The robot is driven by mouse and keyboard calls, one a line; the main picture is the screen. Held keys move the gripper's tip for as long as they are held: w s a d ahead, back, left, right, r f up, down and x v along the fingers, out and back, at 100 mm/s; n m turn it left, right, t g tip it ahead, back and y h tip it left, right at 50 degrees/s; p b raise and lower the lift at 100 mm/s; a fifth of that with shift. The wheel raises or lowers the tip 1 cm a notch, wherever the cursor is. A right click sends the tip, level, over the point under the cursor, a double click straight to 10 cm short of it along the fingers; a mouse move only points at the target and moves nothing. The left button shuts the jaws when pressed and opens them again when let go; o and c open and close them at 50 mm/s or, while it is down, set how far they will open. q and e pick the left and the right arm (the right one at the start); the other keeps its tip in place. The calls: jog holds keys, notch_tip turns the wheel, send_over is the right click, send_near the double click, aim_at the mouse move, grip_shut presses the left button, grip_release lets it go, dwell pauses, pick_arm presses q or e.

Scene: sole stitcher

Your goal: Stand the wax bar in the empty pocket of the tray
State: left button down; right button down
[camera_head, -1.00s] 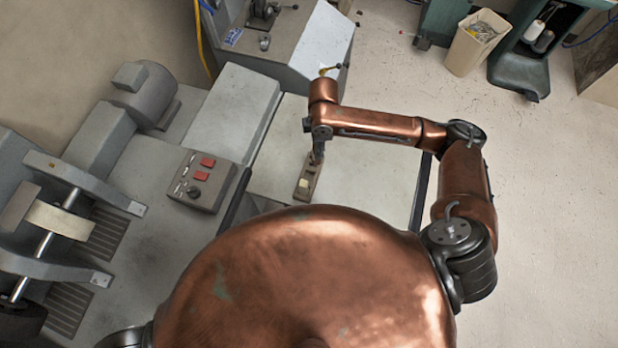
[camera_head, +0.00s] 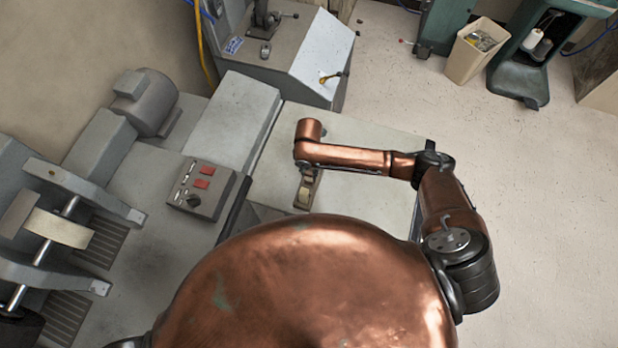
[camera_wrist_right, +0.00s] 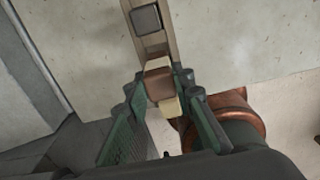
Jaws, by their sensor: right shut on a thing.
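The tray (camera_head: 309,179) is a narrow tan strip on the pale tabletop, partly covered by my right forearm in the head view. In the right wrist view the tray (camera_wrist_right: 154,45) runs up from the fingertips, with a dark grey square block in its upper part. My right gripper (camera_wrist_right: 161,78) is shut on a brown block, which I take for the wax bar (camera_wrist_right: 158,84), at the tray's near end. A cream piece (camera_wrist_right: 168,107) shows just below it. I cannot tell whether the bar touches the tray; the pocket is hidden. My left gripper is out of view.
A grey control box with red buttons (camera_head: 206,187) stands left of the table (camera_head: 375,195). A grey machine with a yellow-tipped lever (camera_head: 300,55) is behind. The tabletop right of the tray is clear. A bin (camera_head: 474,52) stands on the floor at the back right.

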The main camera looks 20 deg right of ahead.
jog(key=shift+f, duration=0.7)
jog(key=shift+f+b, duration=0.3)
jog(key=shift+f, duration=1.25)
jog(key=shift+f, duration=0.1)
jog(key=c, duration=1.7)
grip_release()
jog(key=shift+o, duration=0.2)
notch_tip(320, 180, up, 12)
jog(key=shift+r+p, duration=0.15)
jog(key=shift+p, duration=0.7)
